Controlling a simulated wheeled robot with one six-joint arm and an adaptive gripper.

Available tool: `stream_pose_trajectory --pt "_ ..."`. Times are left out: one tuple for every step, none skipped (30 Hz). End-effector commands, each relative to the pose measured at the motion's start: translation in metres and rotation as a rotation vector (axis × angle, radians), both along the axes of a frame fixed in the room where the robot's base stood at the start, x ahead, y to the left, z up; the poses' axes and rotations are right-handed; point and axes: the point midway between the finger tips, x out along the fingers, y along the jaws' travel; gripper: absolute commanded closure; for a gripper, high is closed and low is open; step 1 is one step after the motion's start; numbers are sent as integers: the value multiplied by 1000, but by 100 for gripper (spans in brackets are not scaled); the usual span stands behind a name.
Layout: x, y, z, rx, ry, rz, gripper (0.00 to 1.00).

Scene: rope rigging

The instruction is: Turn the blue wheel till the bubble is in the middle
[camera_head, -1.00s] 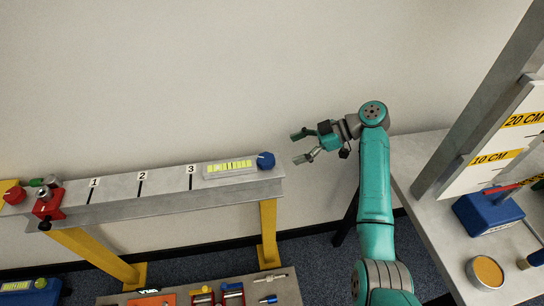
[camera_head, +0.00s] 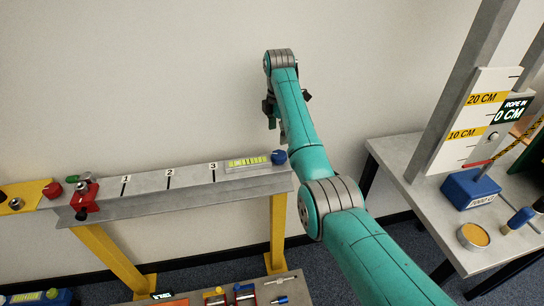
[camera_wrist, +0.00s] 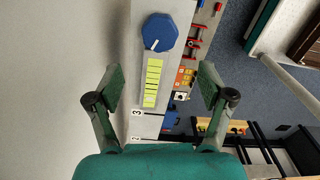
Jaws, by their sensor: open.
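The blue wheel (camera_head: 279,157) is at the right end of the grey beam (camera_head: 150,184). In the wrist view the blue wheel (camera_wrist: 160,32) is a faceted knob with a white pointer mark toward its lower left. The level (camera_head: 247,163) also shows in the head view. My gripper (camera_wrist: 160,82) is open and empty, its fingers apart on either side of the vial in the picture, with the wheel beyond the fingertips. In the head view my arm partly hides the gripper.
A red clamp (camera_head: 84,200) sits at the beam's left end, near marks 1, 2 and 3. Tools lie on a low bench (camera_head: 295,291) below. A right-hand table (camera_head: 402,158) carries a scale board (camera_head: 477,115) and a blue weight (camera_head: 468,189).

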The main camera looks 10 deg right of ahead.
Motion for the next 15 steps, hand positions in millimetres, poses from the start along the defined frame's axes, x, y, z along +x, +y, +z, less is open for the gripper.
stream_pose_trajectory --pt "-1 0 -9 1 2 0 20" --pt "-1 0 -14 1 1 0 20" --pt "-1 0 -22 0 3 0 20" --pt "-1 0 -27 1 3 0 20" --pt "-1 0 -33 2 2 0 20" --pt "-1 0 -40 2 2 0 20" --pt "-1 0 -45 2 2 0 20" --pt "-1 0 -51 2 2 0 20" --pt "-1 0 -57 2 2 0 20" --pt "-1 0 -62 2 2 0 20" --pt "-1 0 -66 2 1 0 20" --pt "0 0 -71 2 0 -1 20" --pt "0 0 -75 2 1 0 20" --pt "0 0 -78 2 1 -1 20" --pt "0 0 -82 2 0 0 20"
